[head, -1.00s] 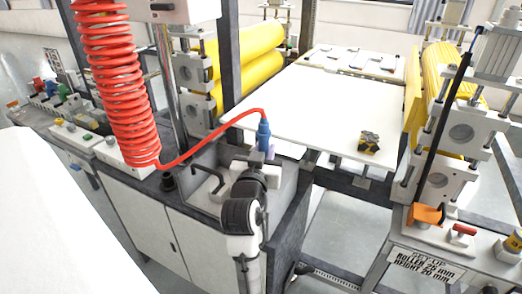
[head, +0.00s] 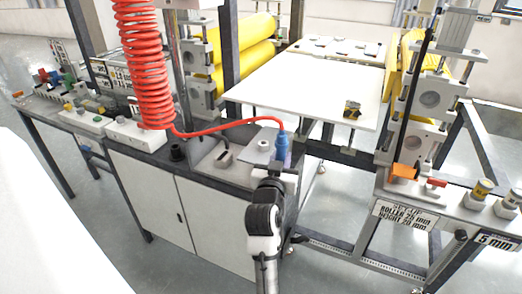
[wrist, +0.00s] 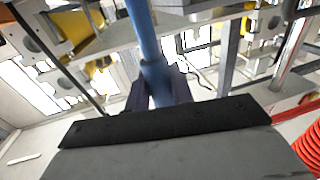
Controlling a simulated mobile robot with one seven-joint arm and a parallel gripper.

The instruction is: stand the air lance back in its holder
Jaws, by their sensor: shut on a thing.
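The air lance (head: 282,146) is a blue tool, roughly upright, with the red coiled hose (head: 150,75) running to its top. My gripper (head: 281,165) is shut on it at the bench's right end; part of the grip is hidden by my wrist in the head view. In the wrist view the blue lance (wrist: 143,35) rises from between the dark fingers (wrist: 158,90). A small black cup (head: 177,150), which looks like the holder, stands on the bench to the left, well apart from the lance.
The dark-topped bench (head: 212,180) carries a white control box (head: 135,133) left of the cup. A white table (head: 305,95) with a small yellow-black block (head: 352,108) lies behind the lance. Yellow rollers (head: 243,50) stand behind.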

